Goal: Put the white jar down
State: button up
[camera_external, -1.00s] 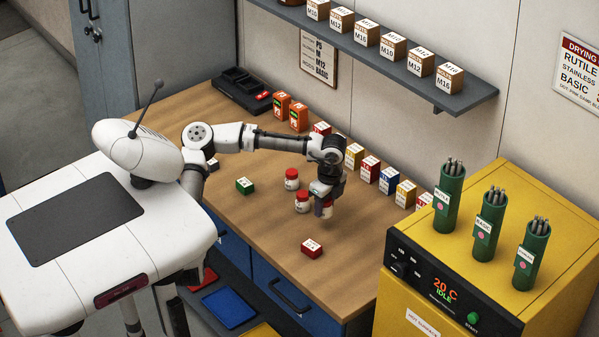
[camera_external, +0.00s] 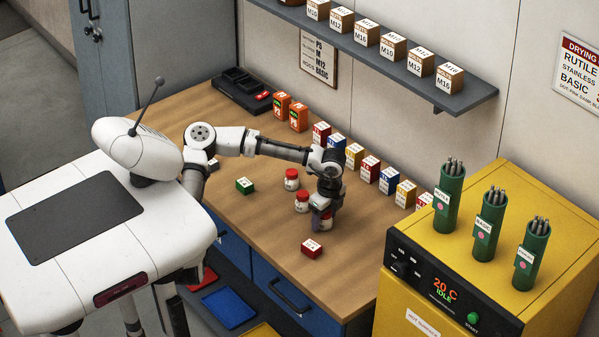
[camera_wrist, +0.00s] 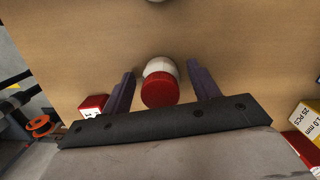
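A white jar with a red lid (camera_external: 327,225) stands upright on the wooden bench, partly hidden behind my gripper (camera_external: 322,217) in the external view. In the wrist view the jar (camera_wrist: 160,84) sits between the two dark fingers of my gripper (camera_wrist: 161,88), with a visible gap on each side. My gripper is open around the jar and points down. Two similar white jars with red lids, one at the back (camera_external: 291,180) and one nearer (camera_external: 302,202), stand to the left of it.
A red box (camera_external: 312,249) lies in front of my gripper and a green box (camera_external: 244,186) at left. A row of small boxes (camera_external: 370,170) lines the wall side. The yellow oven (camera_external: 480,240) stands at right. Bare bench (camera_external: 345,270) lies toward the front edge.

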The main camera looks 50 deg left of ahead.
aim_at(328, 213)
jog(key=r, duration=0.3)
jog(key=d+r+b, duration=0.1)
jog(key=r, duration=0.7)
jog(key=shift+w+d+b, duration=0.15)
jog(key=shift+d+b, duration=0.05)
jog(key=shift+b, duration=0.1)
jog(key=shift+r, duration=0.6)
jog(key=shift+o, duration=0.6)
dwell(0.6)
